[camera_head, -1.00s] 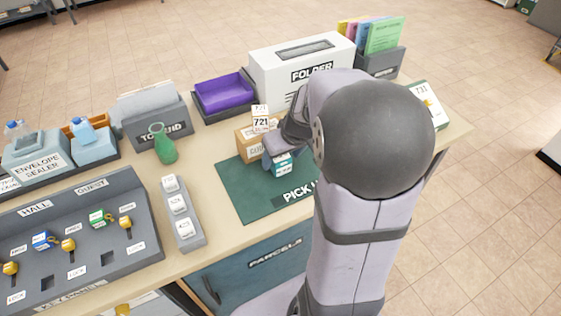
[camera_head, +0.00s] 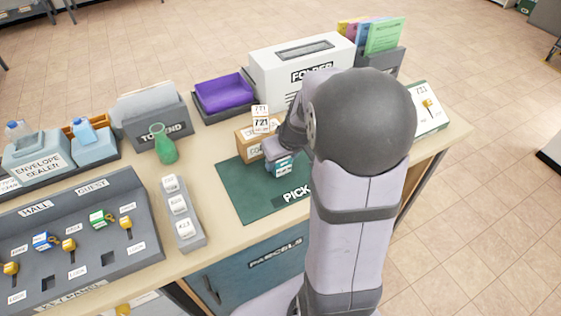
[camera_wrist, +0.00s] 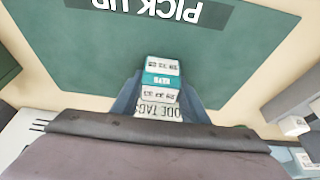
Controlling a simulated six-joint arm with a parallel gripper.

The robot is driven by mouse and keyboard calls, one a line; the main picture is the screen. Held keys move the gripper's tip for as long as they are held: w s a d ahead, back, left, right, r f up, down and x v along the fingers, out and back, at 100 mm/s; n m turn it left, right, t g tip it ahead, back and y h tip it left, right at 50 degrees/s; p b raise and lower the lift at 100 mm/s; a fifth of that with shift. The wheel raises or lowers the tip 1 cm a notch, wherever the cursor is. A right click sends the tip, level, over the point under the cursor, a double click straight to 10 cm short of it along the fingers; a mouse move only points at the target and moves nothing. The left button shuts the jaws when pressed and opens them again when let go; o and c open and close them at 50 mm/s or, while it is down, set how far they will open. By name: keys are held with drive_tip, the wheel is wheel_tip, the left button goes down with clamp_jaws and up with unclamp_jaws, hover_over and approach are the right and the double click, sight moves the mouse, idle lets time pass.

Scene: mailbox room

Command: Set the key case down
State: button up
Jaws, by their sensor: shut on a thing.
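My gripper (camera_wrist: 163,95) is shut on a small white and teal block with printed codes (camera_wrist: 161,80), which I take for the key case. In the head view the block (camera_head: 284,167) shows at the gripper tips, over the dark green pick-up mat (camera_head: 240,192). The mat (camera_wrist: 80,60) fills much of the wrist view. I cannot tell whether the block touches the mat. Lettering partly reading "ODE TAGS" (camera_wrist: 165,110) shows between the fingers. My arm hides the mat's right part.
A cardboard box (camera_head: 243,145) with "721" tags (camera_head: 261,122) stands right behind the gripper. A grey holder with white blocks (camera_head: 190,240) is left of the mat. The mat's front left is bare.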

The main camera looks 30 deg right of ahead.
drive_tip(key=shift+r, duration=0.15)
drive_tip(key=shift+r, duration=5.45)
drive_tip(key=w+a+r+n+y+p, duration=0.1)
drive_tip(key=w+a+r+n+p, duration=0.1)
drive_tip(key=w+a+r, duration=0.6)
drive_tip(key=w+a+f+n+y+p, duration=0.1)
drive_tip(key=w+a+n+p, duration=0.3)
drive_tip(key=a, duration=0.9)
drive_tip(key=w+a+f+n+y+p, duration=0.1)
drive_tip(key=w+a, duration=0.6)
drive_tip(key=a, duration=0.5)
drive_tip(key=s+a+f+n+g+p, duration=0.1)
drive_tip(key=a+f+n, duration=0.1)
drive_tip(key=a, duration=1)
drive_tip(key=shift+s+f+p, duration=0.15)
drive_tip(key=shift+f+p, duration=0.7)
drive_tip(key=shift+f, duration=3)
drive_tip(key=shift+s+f+p, duration=0.1)
drive_tip(key=shift+f+p, duration=0.7)
drive_tip(key=shift+f, duration=3)
